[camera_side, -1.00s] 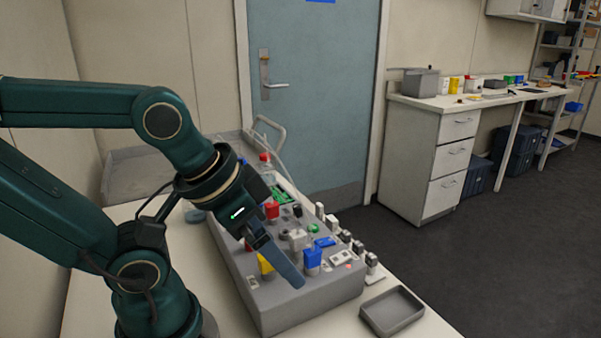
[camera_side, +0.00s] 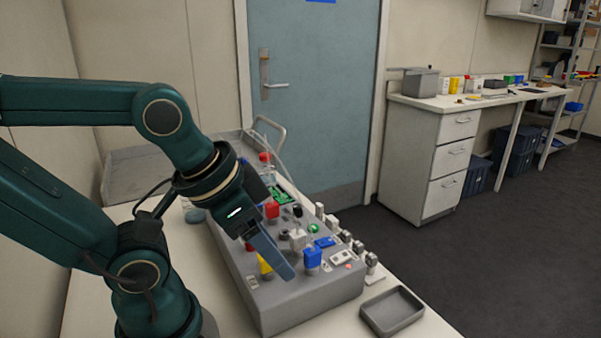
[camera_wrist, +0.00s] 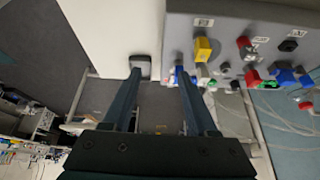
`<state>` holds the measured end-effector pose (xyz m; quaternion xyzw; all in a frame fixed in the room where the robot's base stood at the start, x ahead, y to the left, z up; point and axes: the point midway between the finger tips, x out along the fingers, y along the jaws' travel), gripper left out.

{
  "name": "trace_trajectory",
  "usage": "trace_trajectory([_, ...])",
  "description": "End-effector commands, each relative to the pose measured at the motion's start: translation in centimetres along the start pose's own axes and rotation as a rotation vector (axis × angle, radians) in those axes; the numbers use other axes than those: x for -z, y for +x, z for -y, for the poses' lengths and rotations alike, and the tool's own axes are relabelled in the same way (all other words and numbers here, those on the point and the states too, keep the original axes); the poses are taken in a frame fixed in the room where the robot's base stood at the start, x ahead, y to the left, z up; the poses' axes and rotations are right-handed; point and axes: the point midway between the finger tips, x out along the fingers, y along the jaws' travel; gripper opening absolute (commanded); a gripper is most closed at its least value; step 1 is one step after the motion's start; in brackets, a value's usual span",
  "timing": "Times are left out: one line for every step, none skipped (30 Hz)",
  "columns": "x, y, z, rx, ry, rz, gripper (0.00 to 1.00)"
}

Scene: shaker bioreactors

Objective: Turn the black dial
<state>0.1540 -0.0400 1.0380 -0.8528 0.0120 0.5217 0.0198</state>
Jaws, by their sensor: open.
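A grey control box (camera_side: 300,310) with sloping top stands on the white bench and carries several coloured controls. A small dark round part (camera_side: 284,233) shows on its top near the middle in the side view; I cannot tell surely that it is the black dial. A black knob (camera_side: 297,211) stands farther back. In the wrist view, a black square-looking part (camera_wrist: 289,45) sits near the box's right. My gripper (camera_side: 287,272) is open and empty above the front part of the box. Its two fingers (camera_wrist: 158,75) are spread apart in the wrist view. The near finger hides part of the controls.
A yellow control (camera_side: 265,265), a blue one (camera_side: 312,257) and a red one (camera_side: 271,210) stick up around the gripper. A grey tray (camera_side: 392,312) lies right of the box. Several small grey-and-black parts (camera_side: 358,247) line the box's right side.

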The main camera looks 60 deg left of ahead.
Motion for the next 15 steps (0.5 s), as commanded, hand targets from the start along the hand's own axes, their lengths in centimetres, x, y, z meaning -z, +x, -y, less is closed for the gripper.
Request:
trace_trajectory([0.8, -0.7, 0.0, 0.001, 0.024, -0.017, 0.60])
trace_trajectory([1.2, -1.0, 0.1, 0.001, 0.039, -0.018, 0.60])
trace_trajectory([1.9, -1.4, 0.2, 0.004, 0.057, -0.014, 0.60])
trace_trajectory([2.6, -1.7, 0.4, 0.008, 0.067, -0.010, 0.60])
trace_trajectory([3.2, -2.0, 0.6, 0.012, 0.077, -0.001, 0.60])
trace_trajectory([4.2, -2.2, 1.0, 0.018, 0.088, 0.013, 0.60])
trace_trajectory([4.9, -2.4, 1.3, 0.023, 0.093, 0.026, 0.60])
trace_trajectory([5.7, -2.5, 1.7, 0.028, 0.098, 0.040, 0.60])
trace_trajectory([6.6, -2.5, 2.3, 0.034, 0.102, 0.060, 0.60])
trace_trajectory([7.4, -2.5, 2.8, 0.039, 0.103, 0.074, 0.60])
trace_trajectory([8.1, -2.5, 3.3, 0.043, 0.104, 0.089, 0.60])
trace_trajectory([9.0, -2.3, 4.0, 0.047, 0.103, 0.111, 0.60])
trace_trajectory([9.6, -2.1, 4.6, 0.051, 0.100, 0.127, 0.60])
trace_trajectory([10.2, -1.9, 5.2, 0.053, 0.098, 0.144, 0.60])
trace_trajectory([11.0, -1.5, 6.1, 0.056, 0.092, 0.167, 0.60])
